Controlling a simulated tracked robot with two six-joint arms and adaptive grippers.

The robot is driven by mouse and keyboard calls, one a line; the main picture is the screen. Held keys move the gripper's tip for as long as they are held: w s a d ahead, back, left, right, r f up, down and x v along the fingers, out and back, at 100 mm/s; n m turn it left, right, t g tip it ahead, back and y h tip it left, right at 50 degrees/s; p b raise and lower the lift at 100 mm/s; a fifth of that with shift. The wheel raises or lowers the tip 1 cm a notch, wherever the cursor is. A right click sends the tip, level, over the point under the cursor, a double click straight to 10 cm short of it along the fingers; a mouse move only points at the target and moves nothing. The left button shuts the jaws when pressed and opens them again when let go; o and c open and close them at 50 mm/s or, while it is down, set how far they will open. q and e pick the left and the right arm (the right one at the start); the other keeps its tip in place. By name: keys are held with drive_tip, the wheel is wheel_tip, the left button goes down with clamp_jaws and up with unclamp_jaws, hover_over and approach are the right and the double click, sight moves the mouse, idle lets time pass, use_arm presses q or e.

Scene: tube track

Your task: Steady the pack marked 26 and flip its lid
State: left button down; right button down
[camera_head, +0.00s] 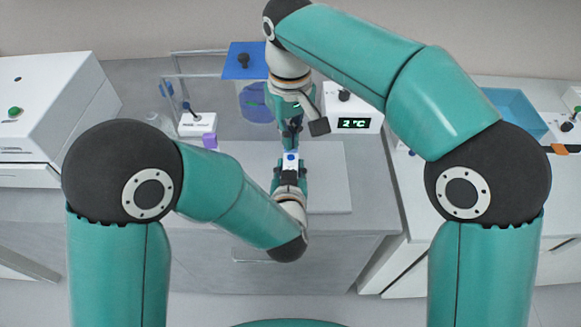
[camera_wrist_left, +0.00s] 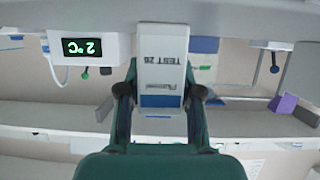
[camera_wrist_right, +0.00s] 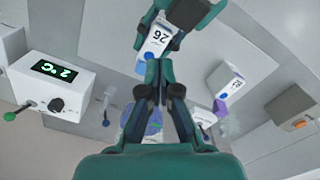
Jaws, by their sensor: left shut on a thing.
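The white pack marked 26 (camera_head: 290,166) is in my left gripper (camera_head: 290,172), a little above the bench. In the left wrist view the pack (camera_wrist_left: 162,70) reads TEST 26 upside down, between both fingers, with a blue band near its lower end. In the right wrist view the pack (camera_wrist_right: 158,42) has a blue end facing my right gripper (camera_wrist_right: 158,66). My right gripper comes in from the far side, its fingertips close together at that blue end. I cannot tell whether they touch it. The state of the lid is not clear.
A white box with a 2 °C display (camera_head: 352,112) stands right of the grippers. A second white pack (camera_wrist_right: 227,80) and a purple block (camera_wrist_right: 220,106) lie nearby in the right wrist view. A blue plate (camera_head: 243,68) is behind. A pale mat (camera_head: 330,185) has free room.

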hover_over(290, 163)
drive_tip(key=s, duration=0.2)
drive_tip(key=shift+s+f, duration=0.1)
drive_tip(key=shift+f, duration=2.25)
drive_tip(key=shift+f, duration=1.95)
drive_tip(key=shift+r, duration=0.1)
drive_tip(key=shift+r, duration=2.75)
drive_tip(key=w, duration=0.9)
drive_tip(key=shift+d, duration=0.2)
drive_tip(key=shift+w+f, duration=0.1)
drive_tip(key=shift+f, duration=1.85)
